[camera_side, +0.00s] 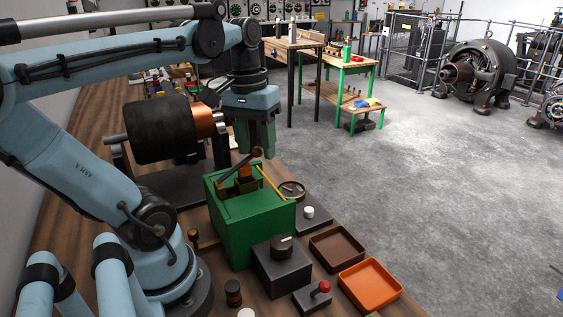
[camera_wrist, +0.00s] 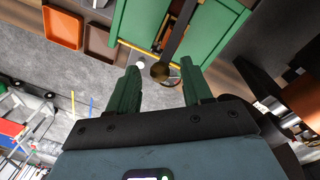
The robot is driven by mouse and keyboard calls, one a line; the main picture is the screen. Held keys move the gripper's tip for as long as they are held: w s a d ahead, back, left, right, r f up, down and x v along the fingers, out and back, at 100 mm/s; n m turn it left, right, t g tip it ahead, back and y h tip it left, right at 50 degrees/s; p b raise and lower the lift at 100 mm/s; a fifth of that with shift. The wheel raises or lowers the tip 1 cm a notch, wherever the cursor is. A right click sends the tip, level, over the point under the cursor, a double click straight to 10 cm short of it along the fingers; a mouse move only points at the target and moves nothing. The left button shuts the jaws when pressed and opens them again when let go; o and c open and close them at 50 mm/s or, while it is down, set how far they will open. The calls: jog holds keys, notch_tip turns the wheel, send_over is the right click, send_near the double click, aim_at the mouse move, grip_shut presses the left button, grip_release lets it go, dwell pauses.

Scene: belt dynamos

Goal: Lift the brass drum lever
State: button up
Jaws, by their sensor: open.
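My gripper (camera_side: 262,153) points down above the far side of the box, right at the knob. In the wrist view my gripper (camera_wrist: 160,78) is open, with a gap on both sides of the knob. I cannot tell how deep the knob sits between the fingers.
A large black drum (camera_side: 160,128) with a copper end stands behind the box. A dark block with a knob (camera_side: 281,266), a red-knobbed switch (camera_side: 312,297), a brown tray (camera_side: 337,248) and an orange tray (camera_side: 370,287) lie to the front right. Open floor lies beyond the bench.

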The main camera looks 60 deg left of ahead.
grip_shut()
